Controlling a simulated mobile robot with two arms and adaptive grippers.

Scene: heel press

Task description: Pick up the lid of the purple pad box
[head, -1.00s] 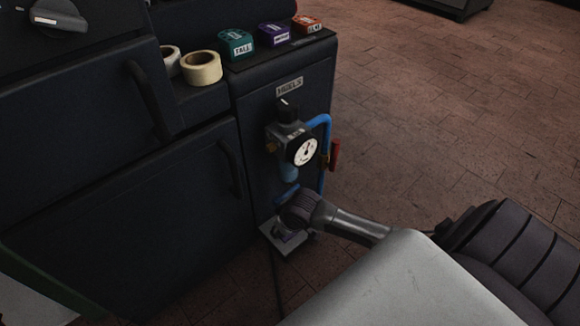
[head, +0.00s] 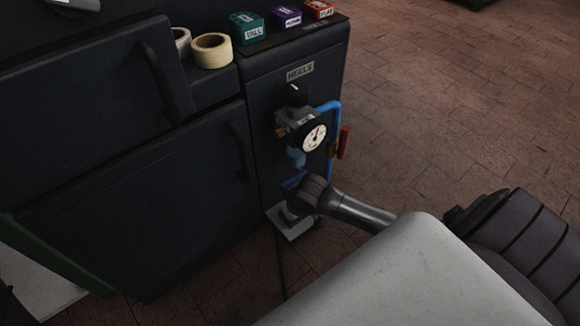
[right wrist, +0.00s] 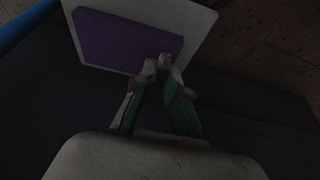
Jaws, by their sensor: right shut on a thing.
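The purple pad box (head: 286,17) stands on top of the dark cabinet between a teal box and an orange one. My right gripper (head: 294,215) is low at the cabinet's foot, over a white plate (head: 283,227), far below that box. In the right wrist view a flat purple piece (right wrist: 120,40) lies against the white plate (right wrist: 205,20). The fingertips of my right gripper (right wrist: 165,64) are together at the purple piece's edge, shut on it. How deep the grip is cannot be seen. My left gripper is not in view.
A teal box (head: 247,28) and an orange box (head: 319,9) flank the purple one. Tape rolls (head: 211,50) stand to the left. A gauge (head: 314,137), blue pipe (head: 333,108) and red handle (head: 344,142) stick out above my right gripper.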

